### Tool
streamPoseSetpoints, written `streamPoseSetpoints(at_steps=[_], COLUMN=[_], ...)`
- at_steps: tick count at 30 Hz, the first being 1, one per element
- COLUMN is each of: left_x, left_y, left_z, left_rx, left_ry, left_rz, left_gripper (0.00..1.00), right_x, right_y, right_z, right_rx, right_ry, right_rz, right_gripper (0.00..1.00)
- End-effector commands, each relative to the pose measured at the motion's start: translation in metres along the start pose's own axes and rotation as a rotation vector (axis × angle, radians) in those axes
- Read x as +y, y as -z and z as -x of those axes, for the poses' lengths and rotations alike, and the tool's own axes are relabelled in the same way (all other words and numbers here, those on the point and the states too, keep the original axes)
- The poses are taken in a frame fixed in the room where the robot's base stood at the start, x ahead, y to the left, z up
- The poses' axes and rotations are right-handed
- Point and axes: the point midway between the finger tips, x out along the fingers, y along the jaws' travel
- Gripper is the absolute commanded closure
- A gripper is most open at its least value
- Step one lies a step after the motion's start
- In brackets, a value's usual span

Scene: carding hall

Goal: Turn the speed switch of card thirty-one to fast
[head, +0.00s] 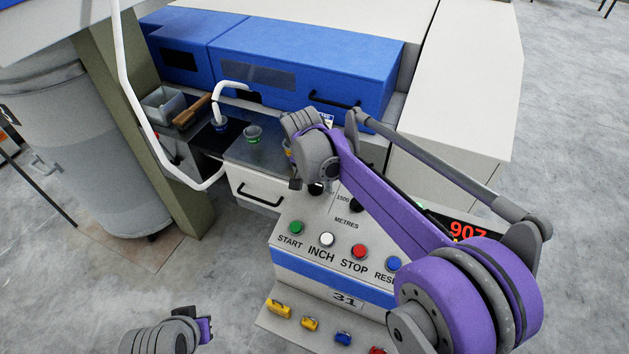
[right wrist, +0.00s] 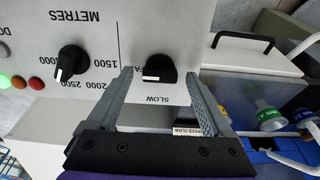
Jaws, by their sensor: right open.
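Card thirty-one's panel (head: 315,225) carries a plate reading 31 (head: 347,299). The speed switch, a black rotary knob (right wrist: 157,66), is on the panel in the right wrist view, with the word SLOW (right wrist: 163,100) below it. A pale mark on the knob's lower edge faces that word; I see no FAST lettering. My right gripper (right wrist: 159,75) is open, its fingers on either side of the knob in this view; contact cannot be told. In the head view the right gripper (head: 306,178) largely hides the knob. My left gripper (head: 190,335) is low at the left, away from the panel.
A second black knob (right wrist: 71,62) beside METRES numbers is close by. Below it in the head view are START (head: 296,228), INCH (head: 327,239), STOP (head: 359,251) and a blue button (head: 393,264). A white bent pipe (head: 135,95) rises at left.

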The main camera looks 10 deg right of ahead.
Motion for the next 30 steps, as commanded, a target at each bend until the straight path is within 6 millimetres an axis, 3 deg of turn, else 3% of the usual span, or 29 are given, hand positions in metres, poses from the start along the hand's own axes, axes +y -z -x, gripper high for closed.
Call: streamPoseSetpoints(at_steps=[15,21,30], left_x=[0.0,0.0,0.0], left_y=[0.005,0.005,0.005], left_z=[0.005,0.006,0.005], left_rx=[0.004,0.004,0.004], left_ry=[0.0,0.0,0.0], left_rz=[0.0,0.0,0.0], left_gripper=[1.0,1.0,1.0], right_x=[0.0,0.0,0.0], right_y=[0.0,0.0,0.0], right_z=[0.091,0.104,0.104], right_rx=[0.0,0.0,0.0], right_ry=[0.001,0.0,0.0], right_rz=[0.0,0.0,0.0], right_gripper=[0.15,0.15,0.15])
